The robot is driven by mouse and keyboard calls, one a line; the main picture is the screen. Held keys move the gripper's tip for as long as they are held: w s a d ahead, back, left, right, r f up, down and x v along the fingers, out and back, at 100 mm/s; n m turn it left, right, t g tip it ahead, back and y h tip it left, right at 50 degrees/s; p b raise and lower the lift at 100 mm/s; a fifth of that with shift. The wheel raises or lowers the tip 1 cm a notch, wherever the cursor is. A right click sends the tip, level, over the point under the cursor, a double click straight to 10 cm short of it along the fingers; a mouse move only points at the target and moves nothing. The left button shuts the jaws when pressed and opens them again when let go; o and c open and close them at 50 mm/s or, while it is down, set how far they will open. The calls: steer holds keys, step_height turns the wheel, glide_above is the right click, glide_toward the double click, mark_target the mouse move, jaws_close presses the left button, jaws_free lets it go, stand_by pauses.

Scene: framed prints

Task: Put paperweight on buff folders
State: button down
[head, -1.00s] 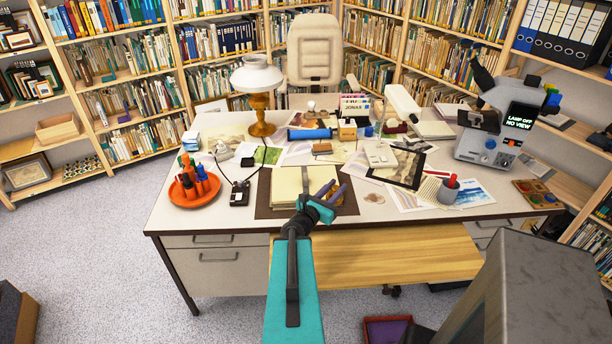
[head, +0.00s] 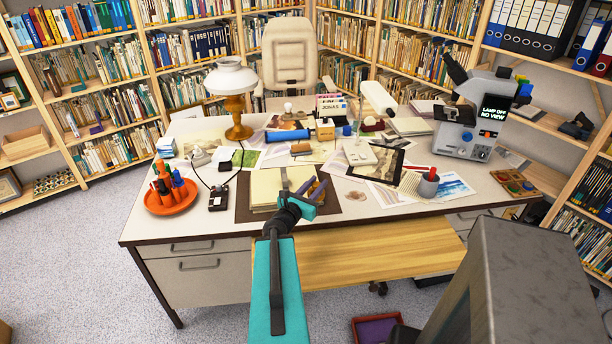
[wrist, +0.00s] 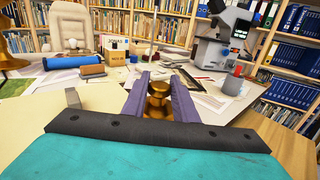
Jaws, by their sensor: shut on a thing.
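A brass, knob-shaped paperweight (wrist: 157,101) stands between the two purple fingers of my gripper (wrist: 158,84) in the wrist view. The fingers are shut on it. In the head view my gripper (head: 313,188) is over the front middle of the desk, at the right part of the buff folders (head: 266,188); the paperweight is hidden there. The folders are a pale yellow-cream stack on a dark brown desk pad (head: 245,208). My gripper and arm cover part of the stack. I cannot tell how high the paperweight is above it.
An orange pen tray (head: 171,200), a small black device (head: 218,199) and a brass lamp (head: 236,105) stand left. A blue roll (head: 288,135) lies behind. A dark-framed sheet (head: 384,164), a grey cup (head: 428,184) and a microscope (head: 475,115) are to the right.

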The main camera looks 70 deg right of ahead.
steer(key=shift+w+d+f+b, duration=0.15)
steer(key=shift+w+d+b, duration=0.5)
steer(key=shift+b, duration=1.5)
steer(key=shift+w+d+f+b, duration=0.1)
steer(key=shift+w+d+b, duration=0.2)
steer(key=shift+d+b, duration=1.2)
steer(key=shift+w+a+b, duration=0.15)
steer(key=shift+a+b, duration=0.35)
steer(key=shift+b, duration=0.75)
steer(key=shift+w+d+f+p, duration=0.1)
steer(key=shift+w+d+p, duration=0.25)
steer(key=shift+w+d, duration=0.9)
steer(key=shift+w+d+f+p, duration=0.15)
steer(key=shift+w+d+p, duration=0.4)
steer(key=shift+d, duration=1.2)
steer(key=shift+w+d+f+p, duration=0.1)
steer(key=shift+w+d+p, duration=0.1)
steer(key=shift+w+d, duration=1.1)
steer(key=shift+s+d, duration=0.15)
steer(key=shift+s, duration=0.05)
steer(key=shift+f, duration=1.75)
steer(key=shift+f, duration=0.1)
steer(key=c, duration=1.4)
jaws_free()
steer(key=shift+c, duration=0.2)
